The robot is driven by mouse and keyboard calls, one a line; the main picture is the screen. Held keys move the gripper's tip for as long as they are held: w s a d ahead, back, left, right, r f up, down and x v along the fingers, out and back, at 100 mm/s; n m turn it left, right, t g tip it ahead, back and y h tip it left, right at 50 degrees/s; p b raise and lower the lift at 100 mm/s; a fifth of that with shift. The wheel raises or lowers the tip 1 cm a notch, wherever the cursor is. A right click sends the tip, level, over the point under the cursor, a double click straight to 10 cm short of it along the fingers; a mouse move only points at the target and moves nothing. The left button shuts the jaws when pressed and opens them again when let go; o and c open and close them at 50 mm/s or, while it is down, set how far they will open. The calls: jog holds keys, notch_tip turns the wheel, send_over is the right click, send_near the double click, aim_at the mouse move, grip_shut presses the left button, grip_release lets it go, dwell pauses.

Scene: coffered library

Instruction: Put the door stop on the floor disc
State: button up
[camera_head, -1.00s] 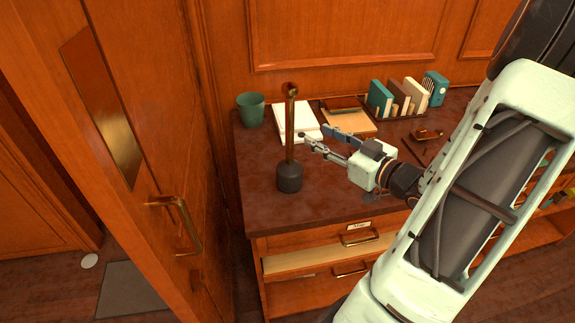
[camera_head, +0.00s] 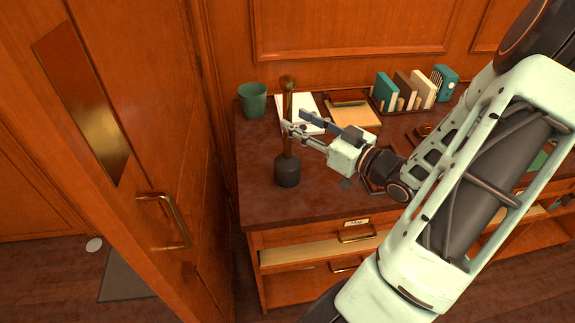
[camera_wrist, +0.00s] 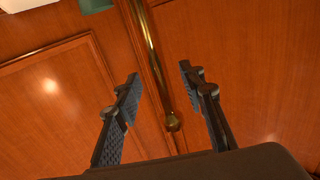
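The door stop (camera_head: 287,172) stands upright on the desk top near its left end, with a dark round weight at the bottom and a tall brass rod with a knob on top. My gripper (camera_head: 294,120) is open at the rod's upper part, its fingers seeming to lie on either side of the rod. In the wrist view the brass rod (camera_wrist: 152,50) runs between the two open fingers (camera_wrist: 160,77), with a visible gap on both sides. The pale floor disc (camera_head: 94,245) lies on the floor at the far left, beyond the door.
The wooden door (camera_head: 140,130) with a brass handle (camera_head: 168,218) stands between desk and disc. A grey mat (camera_head: 125,278) lies near the disc. On the desk are a green cup (camera_head: 252,100), papers (camera_head: 307,105), a clipboard (camera_head: 355,116) and books (camera_head: 405,92).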

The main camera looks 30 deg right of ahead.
aim_at(291, 115)
jog(key=x, duration=0.4)
jog(key=shift+w+d, duration=0.1)
jog(key=shift+w, duration=0.2)
jog(key=shift+c, duration=0.3)
grip_shut()
jog(key=shift+r, duration=0.15)
